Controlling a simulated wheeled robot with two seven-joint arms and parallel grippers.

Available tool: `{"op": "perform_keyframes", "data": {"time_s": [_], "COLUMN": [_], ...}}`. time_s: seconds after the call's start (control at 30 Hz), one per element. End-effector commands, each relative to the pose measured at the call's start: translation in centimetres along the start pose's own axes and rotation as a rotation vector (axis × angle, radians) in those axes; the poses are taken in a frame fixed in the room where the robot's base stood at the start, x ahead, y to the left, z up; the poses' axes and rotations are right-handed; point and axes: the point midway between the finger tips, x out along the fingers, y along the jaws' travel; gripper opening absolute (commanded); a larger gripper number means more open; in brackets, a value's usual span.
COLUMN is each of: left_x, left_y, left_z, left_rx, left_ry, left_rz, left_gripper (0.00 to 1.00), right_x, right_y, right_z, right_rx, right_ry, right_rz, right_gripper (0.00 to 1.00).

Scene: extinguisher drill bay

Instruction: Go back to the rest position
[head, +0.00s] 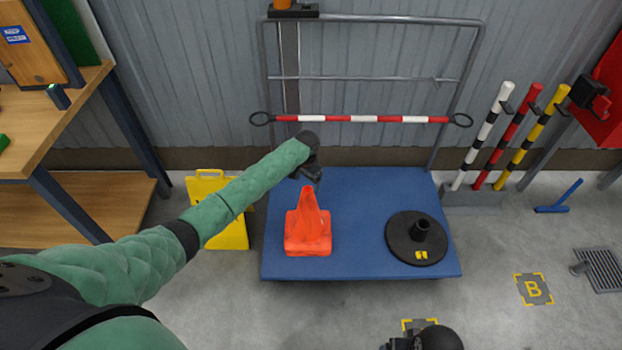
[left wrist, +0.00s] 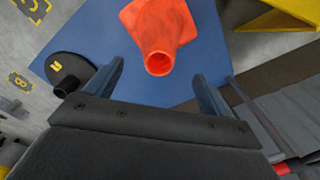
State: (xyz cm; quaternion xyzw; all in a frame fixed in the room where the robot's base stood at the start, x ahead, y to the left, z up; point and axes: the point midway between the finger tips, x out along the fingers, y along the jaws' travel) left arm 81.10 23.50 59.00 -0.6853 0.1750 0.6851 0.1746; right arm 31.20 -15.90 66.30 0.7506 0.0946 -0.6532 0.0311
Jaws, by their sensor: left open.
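My left gripper (head: 313,180) is open and empty, just above the tip of an orange traffic cone (head: 308,225). The cone stands upright on the left half of a blue platform (head: 350,190). In the left wrist view the two fingers of my left gripper (left wrist: 162,82) are spread wide. The cone (left wrist: 160,30) lies beyond them, its open top facing the camera, with nothing between the fingers. My right gripper's fingers do not show. Only a dark part of my right arm shows at the bottom edge of the head view.
A black round base (head: 400,238) sits on the platform's right half. A yellow sign (head: 232,236) stands left of the platform. A wooden bench (head: 30,120) is at far left. A red-white bar (head: 360,119) crosses the rack behind. Striped posts (head: 490,125) stand at right.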

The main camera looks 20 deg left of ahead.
Motion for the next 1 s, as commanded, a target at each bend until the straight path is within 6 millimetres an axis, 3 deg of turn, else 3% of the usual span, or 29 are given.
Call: {"op": "perform_keyframes", "data": {"time_s": [0.37,0.47,0.77,0.9,1.0], "left_x": [-0.3,-1.9,-11.3,-16.6,-19.4], "left_y": [-0.3,-0.2,1.4,3.2,5.2], "left_z": [0.2,-0.4,-3.6,-4.7,-4.2], "left_rx": [-0.016,-0.005,0.029,0.037,0.037], "left_ry": [-0.012,0.008,0.166,0.267,0.336], "left_rz": [-0.02,-0.063,-0.182,-0.224,-0.243], "left_gripper": [0.82,0.82,0.82,0.82,0.82], "right_x": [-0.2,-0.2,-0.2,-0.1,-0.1], "right_y": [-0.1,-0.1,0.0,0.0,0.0], "right_z": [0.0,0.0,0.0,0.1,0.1], "right_rx": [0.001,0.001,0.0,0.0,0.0], "right_ry": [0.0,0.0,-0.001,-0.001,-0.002], "right_rz": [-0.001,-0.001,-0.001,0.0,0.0], "right_gripper": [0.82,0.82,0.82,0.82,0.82]}}
